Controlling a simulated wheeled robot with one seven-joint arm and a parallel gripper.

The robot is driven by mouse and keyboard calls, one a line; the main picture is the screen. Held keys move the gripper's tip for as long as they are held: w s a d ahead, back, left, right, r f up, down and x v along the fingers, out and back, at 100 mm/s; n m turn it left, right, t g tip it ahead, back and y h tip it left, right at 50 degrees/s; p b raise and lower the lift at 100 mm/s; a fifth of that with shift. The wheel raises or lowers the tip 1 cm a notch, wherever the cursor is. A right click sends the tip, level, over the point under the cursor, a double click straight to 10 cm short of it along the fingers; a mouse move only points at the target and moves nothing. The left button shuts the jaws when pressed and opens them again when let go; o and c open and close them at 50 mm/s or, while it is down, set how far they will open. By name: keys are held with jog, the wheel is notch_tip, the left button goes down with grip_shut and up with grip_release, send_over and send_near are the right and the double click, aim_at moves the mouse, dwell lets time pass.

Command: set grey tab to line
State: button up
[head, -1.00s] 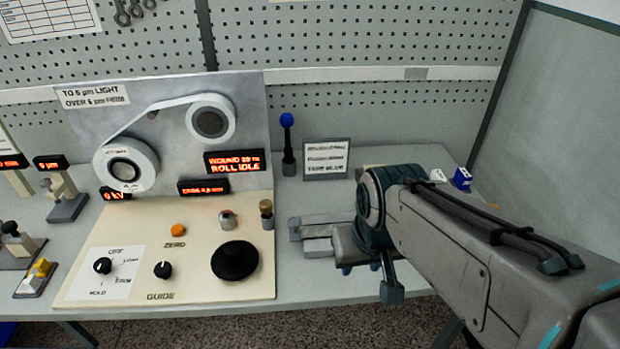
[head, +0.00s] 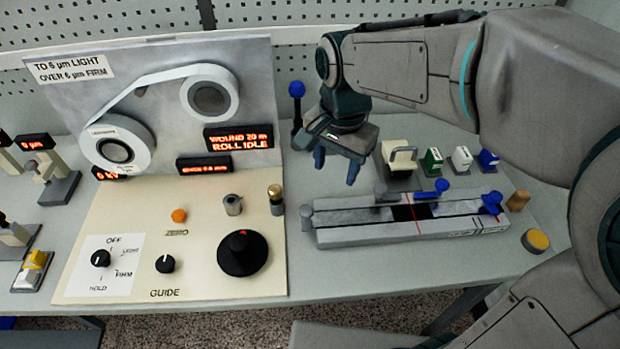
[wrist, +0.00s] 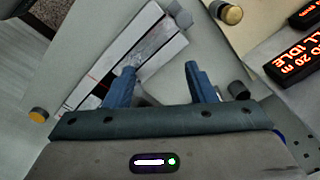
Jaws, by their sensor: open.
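A long grey track fixture (head: 350,236) lies on the bench at right of the winding panel. A grey tab (head: 384,193) stands on its far side, left of a dark window crossed by a red line (head: 414,213). A blue tab (head: 490,203) is near the right end. My gripper (head: 336,165) is open and empty, above the bench behind the fixture's left part, apart from the tab. In the wrist view the open fingers (wrist: 160,72) show in front of the track (wrist: 152,53); I cannot make out the grey tab there.
Behind the track stand a cream-handled block (head: 400,157) and small green, white and blue blocks. A yellow button (head: 537,240) is at the right. The panel's black knob (head: 243,253) and a gold-topped post (head: 276,198) are left of the track.

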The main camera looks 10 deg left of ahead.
jog(key=m, duration=0.1)
send_over(306, 210)
jog(key=shift+g, duration=0.3)
notch_tip(306, 210, down, 14)
jog(key=shift+r+p, duration=0.1)
jog(key=shift+p, duration=0.2)
